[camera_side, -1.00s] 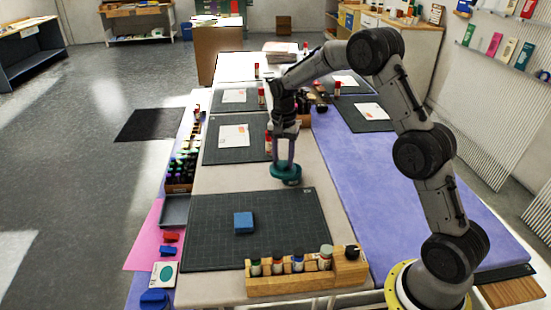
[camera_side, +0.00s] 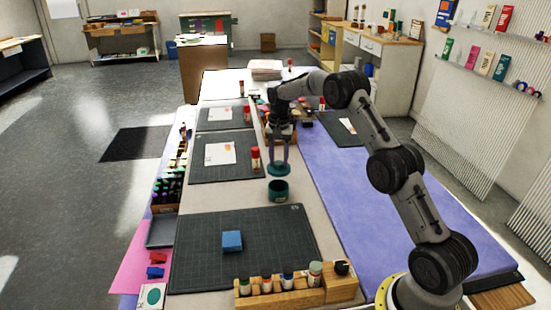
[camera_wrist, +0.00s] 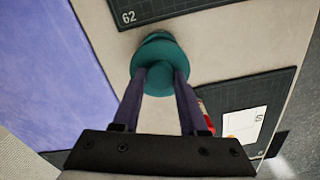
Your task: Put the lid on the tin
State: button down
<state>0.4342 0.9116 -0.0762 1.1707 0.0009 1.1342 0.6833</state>
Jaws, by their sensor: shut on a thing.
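The round teal lid (camera_side: 279,170) is pinched between the fingers of my gripper (camera_side: 279,163), above the table. The dark teal tin (camera_side: 278,192) stands upright on the table just below the lid in the side view, with a visible gap between them. Its dark open top shows. In the wrist view the lid (camera_wrist: 158,70) is between the two fingertips of my gripper (camera_wrist: 160,78). Part of the tin (camera_wrist: 157,37) shows beyond the lid's far edge, and the lid hides the rest. How far the lid is off-centre from the tin is hard to tell.
A dark cutting mat (camera_side: 200,262) with a blue block (camera_side: 232,240) lies in front of the tin. A wooden rack (camera_side: 297,293) of bottles stands at the front edge. A red-capped bottle (camera_side: 255,158) stands left of my gripper.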

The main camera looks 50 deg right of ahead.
jog(key=shift+f, duration=2.8)
jog(key=shift+f, duration=0.15)
dwell(0.3)
grip_release()
dwell(0.4)
jog(key=shift+r, duration=3.5)
grip_shut()
